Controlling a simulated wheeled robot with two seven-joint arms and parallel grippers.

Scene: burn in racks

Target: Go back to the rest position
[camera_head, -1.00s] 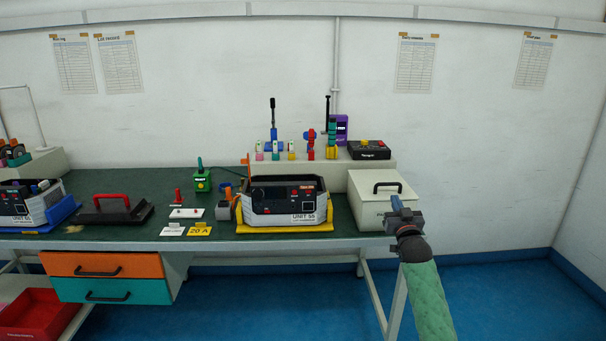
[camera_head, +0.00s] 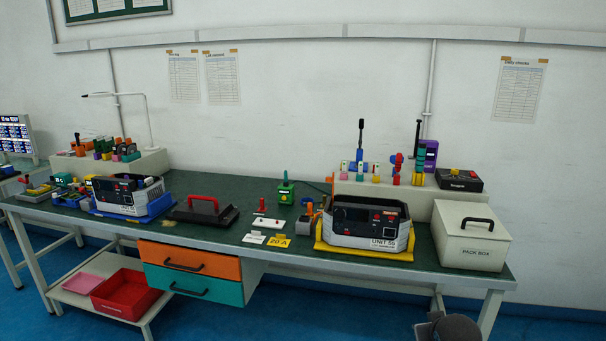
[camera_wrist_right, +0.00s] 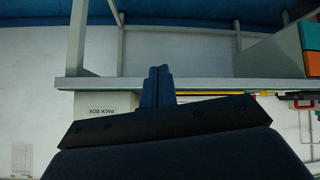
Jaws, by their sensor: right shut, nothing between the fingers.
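My right gripper (camera_wrist_right: 158,88) shows in the right wrist view with its two blue fingers together and nothing between them. In that view it is in front of the bench's edge, with the pack box (camera_wrist_right: 98,104) beyond it. In the head view only a dark part of my right arm's end (camera_head: 447,328) shows at the bottom edge, below the bench front; its fingers are not clear there. My left gripper is not in view.
The green-topped bench (camera_head: 262,210) carries the pack box (camera_head: 466,238), the unit in a yellow tray (camera_head: 366,250), another unit in a blue tray (camera_head: 130,212) and a red-handled black lid (camera_head: 205,214). Orange and teal drawers hang below. Blue floor in front is clear.

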